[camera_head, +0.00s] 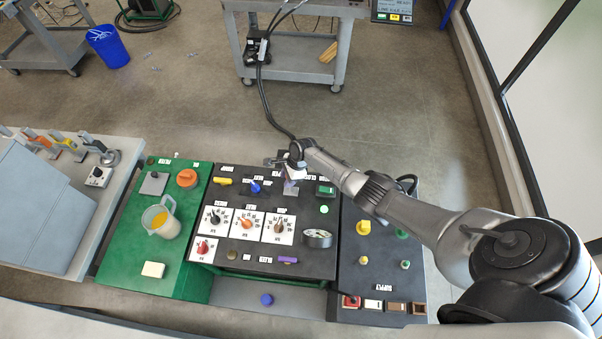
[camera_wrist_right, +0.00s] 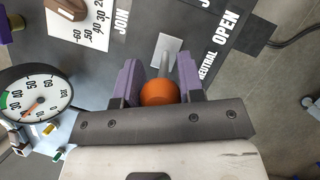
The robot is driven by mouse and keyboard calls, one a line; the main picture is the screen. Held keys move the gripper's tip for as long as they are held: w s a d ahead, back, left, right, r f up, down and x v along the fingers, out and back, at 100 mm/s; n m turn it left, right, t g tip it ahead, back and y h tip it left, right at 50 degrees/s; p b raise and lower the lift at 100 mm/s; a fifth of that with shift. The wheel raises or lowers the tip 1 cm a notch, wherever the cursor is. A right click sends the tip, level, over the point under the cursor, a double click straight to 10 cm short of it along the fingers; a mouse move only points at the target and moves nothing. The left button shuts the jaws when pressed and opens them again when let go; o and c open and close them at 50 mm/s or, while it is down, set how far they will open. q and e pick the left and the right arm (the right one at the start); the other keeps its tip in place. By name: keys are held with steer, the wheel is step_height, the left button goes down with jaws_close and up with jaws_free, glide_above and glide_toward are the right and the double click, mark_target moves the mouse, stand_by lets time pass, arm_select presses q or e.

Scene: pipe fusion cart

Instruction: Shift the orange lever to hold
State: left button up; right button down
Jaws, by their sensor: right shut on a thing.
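The orange lever shows in the right wrist view as a round orange knob (camera_wrist_right: 158,92) on a grey shaft rising from a pale slotted plate (camera_wrist_right: 170,46). My right gripper (camera_wrist_right: 158,88) has its two purple fingers shut on the knob, one on each side. The words OPEN and NEUTRAL are printed right of the plate, and JOIN to its left; I cannot read a HOLD mark. In the head view my right gripper (camera_head: 292,174) is at the back of the black panel (camera_head: 262,262) and hides the knob. My left gripper is not in view.
A round dial gauge (camera_wrist_right: 36,105) stands near the gripper in the wrist view. The black panel carries several knobs on white scales (camera_head: 247,224). A green cabinet with a jug (camera_head: 161,217) of yellow liquid stands left. A grey cart (camera_head: 290,72) stands behind, across open floor.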

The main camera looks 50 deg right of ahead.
stand_by(0.3)
steer(key=c, duration=0.7)
jaws_free()
steer(key=shift+c, duration=0.2)
steer(key=p+v, duration=0.2)
steer(key=v, duration=1.1)
steer(key=shift+s+d+r+p, duration=0.2)
steer(key=shift+r+p, duration=0.1)
steer(key=shift+p, duration=0.1)
